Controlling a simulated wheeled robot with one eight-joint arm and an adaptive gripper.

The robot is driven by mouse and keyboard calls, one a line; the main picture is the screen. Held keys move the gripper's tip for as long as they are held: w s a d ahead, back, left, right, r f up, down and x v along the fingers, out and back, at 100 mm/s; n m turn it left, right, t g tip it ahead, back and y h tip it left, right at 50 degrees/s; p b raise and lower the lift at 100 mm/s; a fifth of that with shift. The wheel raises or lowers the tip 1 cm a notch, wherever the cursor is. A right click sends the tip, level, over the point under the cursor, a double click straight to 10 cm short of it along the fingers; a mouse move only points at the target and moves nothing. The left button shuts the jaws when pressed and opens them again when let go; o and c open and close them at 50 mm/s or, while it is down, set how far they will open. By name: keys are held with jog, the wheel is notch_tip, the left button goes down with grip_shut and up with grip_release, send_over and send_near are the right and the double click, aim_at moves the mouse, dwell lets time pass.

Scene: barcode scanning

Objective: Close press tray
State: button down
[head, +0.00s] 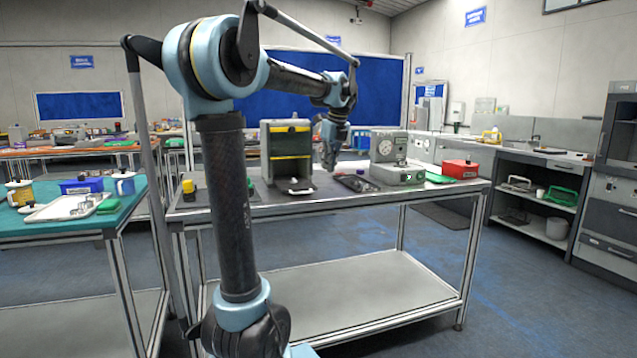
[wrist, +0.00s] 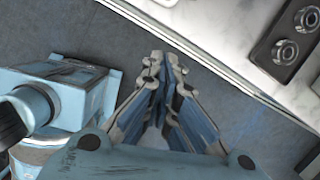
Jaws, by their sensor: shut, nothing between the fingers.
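The press (head: 287,150), a grey-green box with yellow-and-black bands, stands on the metal workbench (head: 400,202). Its pale tray (head: 294,187) sticks out of the lower front toward me. My gripper (head: 330,160) is to the right of the press, pointing down above the bench and apart from the tray. In the wrist view my gripper (wrist: 166,62) has its fingers together and nothing between them. A small pale piece shows at the top edge of the wrist view; I cannot tell if it is the press tray.
A dark tray (head: 355,182) lies right of the press; a dark holder with round metal parts (wrist: 285,45) shows in the wrist view. Farther right are a grey machine (head: 396,158) and a red box (head: 460,169). A yellow-topped bottle (head: 188,190) stands left. Floor before the bench is clear.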

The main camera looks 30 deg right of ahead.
aim_at(306, 183)
jog(key=shift+w+a+f, duration=0.1)
jog(key=shift+w+f, duration=0.95)
jog(key=shift+f, duration=0.7)
jog(key=shift+w+a+f, duration=0.15)
jog(key=shift+w+f, duration=0.95)
jog(key=shift+f, duration=0.6)
jog(key=shift+w+a+f, duration=0.1)
jog(key=shift+w+f, duration=0.95)
jog(key=shift+f, duration=0.7)
jog(key=w+d, duration=0.1)
jog(key=w, duration=0.3)
jog(key=w+d, duration=0.1)
jog(key=w, duration=0.4)
jog(key=w+d, duration=0.1)
jog(key=w, duration=0.4)
jog(key=shift+w+d, duration=0.15)
jog(key=shift+d, duration=0.1)
jog(key=shift+s+r, duration=0.1)
jog(key=shift+s, duration=0.35)
jog(key=s+r, duration=0.2)
jog(key=s, duration=0.1)
jog(key=shift+s+d, duration=0.2)
jog(key=shift+s, duration=0.05)
jog(key=v, duration=0.8)
jog(key=shift+r, duration=0.4)
